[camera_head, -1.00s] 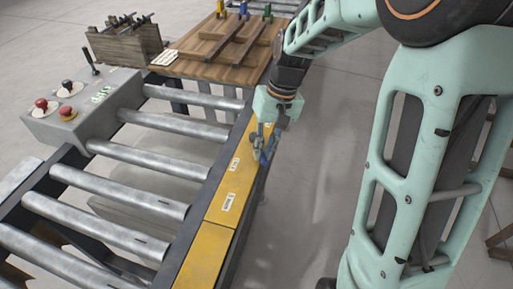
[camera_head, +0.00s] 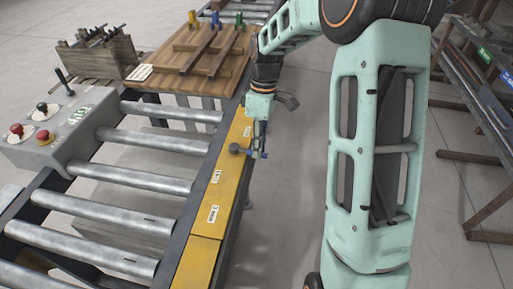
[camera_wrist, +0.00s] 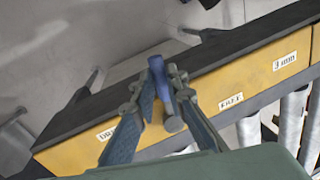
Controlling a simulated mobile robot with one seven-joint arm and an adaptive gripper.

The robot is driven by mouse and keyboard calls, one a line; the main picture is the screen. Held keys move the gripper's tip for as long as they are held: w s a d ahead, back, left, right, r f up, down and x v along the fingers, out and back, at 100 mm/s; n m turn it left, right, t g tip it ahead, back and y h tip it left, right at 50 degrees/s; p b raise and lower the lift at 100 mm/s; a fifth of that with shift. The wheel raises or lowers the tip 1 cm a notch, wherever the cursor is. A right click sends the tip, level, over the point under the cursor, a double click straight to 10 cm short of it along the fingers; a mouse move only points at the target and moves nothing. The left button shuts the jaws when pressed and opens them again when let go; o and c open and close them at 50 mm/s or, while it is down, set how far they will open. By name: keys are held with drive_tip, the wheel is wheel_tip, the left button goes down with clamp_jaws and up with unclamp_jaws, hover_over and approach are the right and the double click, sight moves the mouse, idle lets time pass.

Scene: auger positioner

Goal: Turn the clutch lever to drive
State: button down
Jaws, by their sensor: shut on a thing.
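The blue clutch lever (camera_wrist: 158,78) stands between my fingertips in the wrist view. A round grey knob or hub (camera_wrist: 173,124) shows just below it, between the DRI... label (camera_wrist: 107,131) and the FREE label (camera_wrist: 231,101) on the yellow rail cover (camera_wrist: 200,92). In the head view my gripper (camera_head: 258,152) is shut on the lever at the cover's right edge, near the far label (camera_head: 247,132). The grey round part (camera_head: 234,148) shows to its left. My fingers hide part of the lever, so its exact angle is hard to tell.
Steel rollers (camera_head: 140,178) lie left of the cover. A control box (camera_head: 45,135) with red and black knobs stands at the left. A wooden table (camera_head: 160,75) is behind.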

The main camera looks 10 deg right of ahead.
drive_tip(key=shift+w+d+n, duration=0.2)
drive_tip(key=shift+w+n, duration=0.35)
drive_tip(key=shift+n, duration=0.15)
drive_tip(key=c, duration=1.9)
unclamp_jaws()
drive_tip(key=shift+c, duration=0.2)
drive_tip(key=shift+r, duration=0.1)
wheel_tip(320, 180, up, 12)
drive_tip(key=w, duration=0.2)
drive_tip(key=shift+d, duration=0.35)
drive_tip(key=shift+w+f, duration=0.1)
drive_tip(key=shift+f, duration=0.1)
